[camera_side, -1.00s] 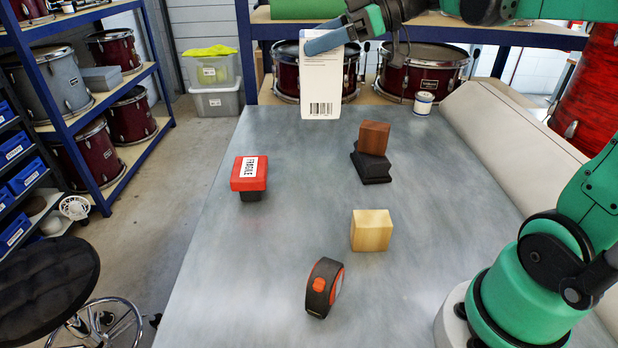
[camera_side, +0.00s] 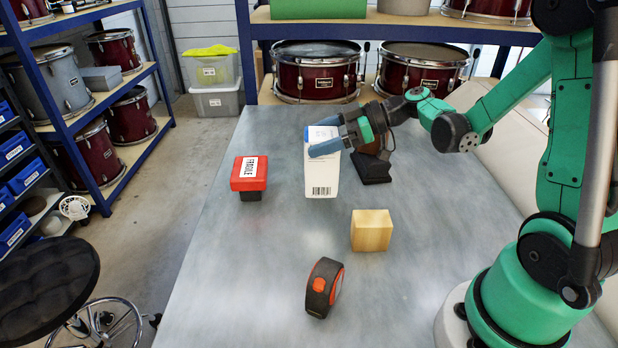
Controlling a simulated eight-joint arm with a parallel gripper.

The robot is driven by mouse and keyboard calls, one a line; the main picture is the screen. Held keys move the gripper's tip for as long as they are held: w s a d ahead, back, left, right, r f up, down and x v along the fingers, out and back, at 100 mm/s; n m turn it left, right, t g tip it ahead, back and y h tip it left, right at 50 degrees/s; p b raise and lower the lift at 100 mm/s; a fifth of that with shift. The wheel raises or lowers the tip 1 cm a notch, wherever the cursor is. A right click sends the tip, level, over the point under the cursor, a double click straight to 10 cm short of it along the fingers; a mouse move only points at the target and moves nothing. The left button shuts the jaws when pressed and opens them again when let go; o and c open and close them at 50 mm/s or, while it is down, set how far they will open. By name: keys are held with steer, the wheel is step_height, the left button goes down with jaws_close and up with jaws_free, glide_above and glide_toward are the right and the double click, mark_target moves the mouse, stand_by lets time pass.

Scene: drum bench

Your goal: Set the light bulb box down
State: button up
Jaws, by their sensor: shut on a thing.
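The light bulb box (camera_side: 321,176) is a tall white carton with a barcode near its lower end and some blue at its top. It is upright over the middle of the grey bench. My gripper (camera_side: 326,147) comes from the right and is shut on the upper part of the box, with a blue finger across its front. The far finger is hidden behind the box. I cannot tell whether the bottom of the box touches the bench (camera_side: 270,270).
A red FRAGILE stamp-like block (camera_side: 249,174) stands left of the box. A black block (camera_side: 372,168) with a brown block, partly hidden by my gripper, is close on the right. The bench's left front is clear.

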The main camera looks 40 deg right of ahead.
steer(key=shift+f, duration=1.95)
steer(key=shift+f, duration=0.1)
steer(key=o, duration=1.5)
steer(key=v, duration=1.2)
steer(key=m+g+h, duration=0.2)
steer(key=m+h, duration=0.7)
steer(key=h, duration=0.1)
glide_toward(321, 158)
steer(key=shift+s+a+f, duration=0.2)
steer(key=shift+a+f, duration=0.15)
steer(key=shift+f, duration=0.4)
steer(key=shift+s+a+f, duration=0.2)
steer(key=shift+a+f, duration=0.1)
steer(key=shift+f, duration=0.45)
steer(key=shift+s+a+f, duration=0.15)
steer(key=shift+a+f, duration=0.2)
steer(key=shift+f, duration=0.4)
